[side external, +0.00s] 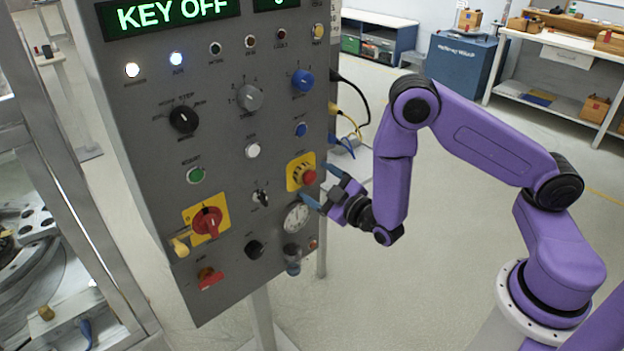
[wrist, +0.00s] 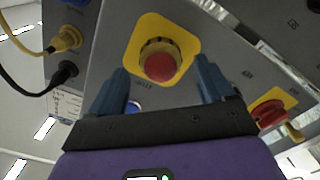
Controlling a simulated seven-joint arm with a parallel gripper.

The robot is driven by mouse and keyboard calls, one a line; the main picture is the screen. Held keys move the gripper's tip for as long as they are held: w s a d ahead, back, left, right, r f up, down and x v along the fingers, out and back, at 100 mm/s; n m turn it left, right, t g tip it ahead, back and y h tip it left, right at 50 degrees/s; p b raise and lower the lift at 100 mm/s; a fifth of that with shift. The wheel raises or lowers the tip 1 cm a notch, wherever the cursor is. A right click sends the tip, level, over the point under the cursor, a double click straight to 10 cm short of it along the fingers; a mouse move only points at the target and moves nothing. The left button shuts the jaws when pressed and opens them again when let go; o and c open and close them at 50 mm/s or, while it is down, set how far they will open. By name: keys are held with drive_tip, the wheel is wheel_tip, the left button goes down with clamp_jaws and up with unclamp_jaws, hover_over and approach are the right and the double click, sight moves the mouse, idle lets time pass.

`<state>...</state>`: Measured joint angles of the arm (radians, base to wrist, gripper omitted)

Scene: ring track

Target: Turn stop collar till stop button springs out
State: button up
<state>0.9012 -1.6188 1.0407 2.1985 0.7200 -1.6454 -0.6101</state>
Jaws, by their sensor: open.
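The stop button (side external: 309,176) is a red mushroom head on a yellow square plate (side external: 295,185), low on the right of the grey panel. The stop collar (side external: 299,173) is a yellowish, ridged ring behind the red head. In the wrist view the button (wrist: 160,67) faces me near the centre, with the collar (wrist: 158,46) showing above it. My gripper (side external: 320,184) is open in front of the button. Its two blue fingers (wrist: 160,70) appear on either side of the button, with gaps, holding nothing. I cannot tell whether the button is pressed in.
Cables (side external: 357,118) hang off the panel's right side. A red switch (side external: 207,222) sits further left.

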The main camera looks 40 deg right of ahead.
drive_tip(key=shift+w, duration=1.3)
drive_tip(key=shift+c, duration=0.3)
drive_tip(key=c, duration=1)
drive_tip(key=shift+m, duration=0.4)
drive_tip(key=m, duration=0.3)
drive_tip(key=shift+m, duration=0.4)
drive_tip(key=shift+a+m, duration=0.1)
drive_tip(key=shift+m, duration=2.1)
